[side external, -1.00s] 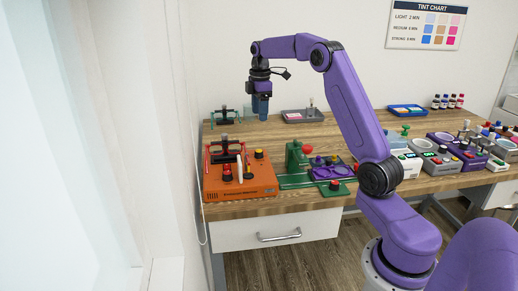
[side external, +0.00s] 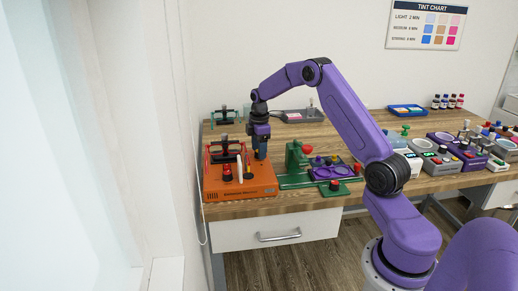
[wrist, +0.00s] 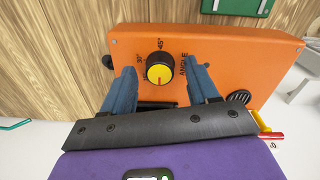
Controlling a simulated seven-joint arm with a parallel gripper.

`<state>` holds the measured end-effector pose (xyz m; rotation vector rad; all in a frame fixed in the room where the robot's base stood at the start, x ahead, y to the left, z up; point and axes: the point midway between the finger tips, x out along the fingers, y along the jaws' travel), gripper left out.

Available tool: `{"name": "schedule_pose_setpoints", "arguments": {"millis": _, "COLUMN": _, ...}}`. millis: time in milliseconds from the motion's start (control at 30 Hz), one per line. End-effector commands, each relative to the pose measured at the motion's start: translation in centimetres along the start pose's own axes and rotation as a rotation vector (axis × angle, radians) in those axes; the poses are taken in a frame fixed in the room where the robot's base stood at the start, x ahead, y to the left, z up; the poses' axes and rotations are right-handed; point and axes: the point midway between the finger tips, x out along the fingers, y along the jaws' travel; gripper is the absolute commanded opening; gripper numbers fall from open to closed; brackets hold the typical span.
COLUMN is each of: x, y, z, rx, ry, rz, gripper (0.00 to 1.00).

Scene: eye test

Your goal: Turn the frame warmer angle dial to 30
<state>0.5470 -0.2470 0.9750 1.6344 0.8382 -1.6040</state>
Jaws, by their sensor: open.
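The frame warmer is an orange box (side external: 262,184) at the left end of the bench; it fills much of the wrist view (wrist: 235,55). The mark points toward the bottom of the wrist view, away from the printed 30° and 45°. A further label beside the knob is too small to read. My gripper (wrist: 162,76) is open, its blue fingers on either side of the dial with gaps. In the side view my gripper (side external: 261,152) hides the dial.
A red-topped knob (side external: 227,173) and white lever (side external: 239,168) stand on the box, left of my gripper. A green press (side external: 295,157) with a red ball stands close on the right. A grey tray (side external: 300,116) lies behind. Bare wood shows at the back.

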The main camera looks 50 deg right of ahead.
Motion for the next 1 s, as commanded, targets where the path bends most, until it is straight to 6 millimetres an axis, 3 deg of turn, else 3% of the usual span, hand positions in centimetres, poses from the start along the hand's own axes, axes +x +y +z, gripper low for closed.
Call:
{"name": "schedule_pose_setpoints", "arguments": {"millis": 267, "x": 0.13, "y": -0.01, "z": 0.02, "rx": 0.0, "ry": 0.0, "rz": -0.001, "gripper": 0.59}}
{"name": "schedule_pose_setpoints", "arguments": {"millis": 433, "x": 0.11, "y": -0.01, "z": 0.01, "rx": 0.0, "ry": 0.0, "rz": 0.0, "gripper": 0.04}}
{"name": "schedule_pose_setpoints", "arguments": {"millis": 767, "x": 0.07, "y": 0.0, "z": 0.01, "rx": 0.029, "ry": -0.001, "rz": 0.0, "gripper": 0.03}}
{"name": "schedule_pose_setpoints", "arguments": {"millis": 1000, "x": 0.05, "y": -0.02, "z": -0.06, "rx": 0.153, "ry": -0.005, "rz": -0.001, "gripper": 0.03}}
